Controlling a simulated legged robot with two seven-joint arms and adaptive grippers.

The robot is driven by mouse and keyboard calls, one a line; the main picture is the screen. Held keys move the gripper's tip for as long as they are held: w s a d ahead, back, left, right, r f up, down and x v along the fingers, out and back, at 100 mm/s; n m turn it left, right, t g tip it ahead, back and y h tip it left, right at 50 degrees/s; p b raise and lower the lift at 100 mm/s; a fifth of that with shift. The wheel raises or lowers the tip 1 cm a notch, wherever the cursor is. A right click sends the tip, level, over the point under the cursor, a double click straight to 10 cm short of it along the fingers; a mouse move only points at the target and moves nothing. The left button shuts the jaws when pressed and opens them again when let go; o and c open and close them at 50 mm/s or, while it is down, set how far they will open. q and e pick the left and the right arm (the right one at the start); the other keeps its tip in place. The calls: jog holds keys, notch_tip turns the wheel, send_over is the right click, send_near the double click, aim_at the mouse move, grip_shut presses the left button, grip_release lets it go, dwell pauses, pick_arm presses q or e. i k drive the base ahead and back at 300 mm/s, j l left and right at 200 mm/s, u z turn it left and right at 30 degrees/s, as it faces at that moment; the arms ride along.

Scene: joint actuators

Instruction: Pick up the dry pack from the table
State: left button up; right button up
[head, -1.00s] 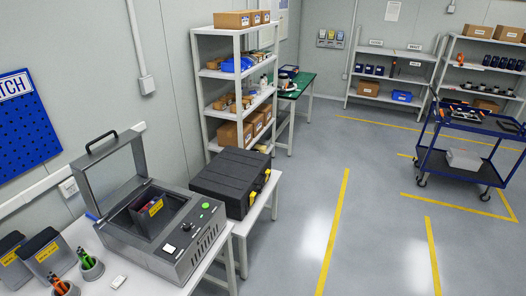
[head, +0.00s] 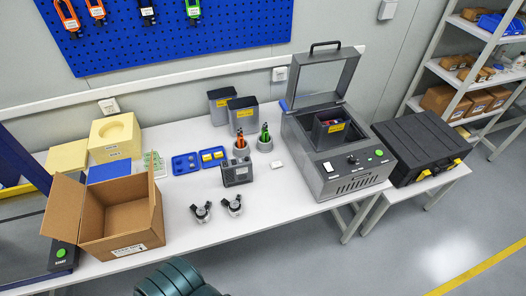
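A small flat white packet (head: 276,165) lies on the white table (head: 290,205), just left of the grey machine. It may be the dry pack, but it is too small to read any marking. Nothing touches it, and the table around its front side is bare. Neither of my grippers is in view.
The grey machine (head: 345,170) has its clear lid raised and a dark bin inside. A dark grey device (head: 237,173), two small actuators (head: 201,212) (head: 235,205), blue trays (head: 186,163) and an open carton (head: 122,250) stand left.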

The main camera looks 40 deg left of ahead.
aim_at(276, 164)
jog(key=u, duration=1.15)
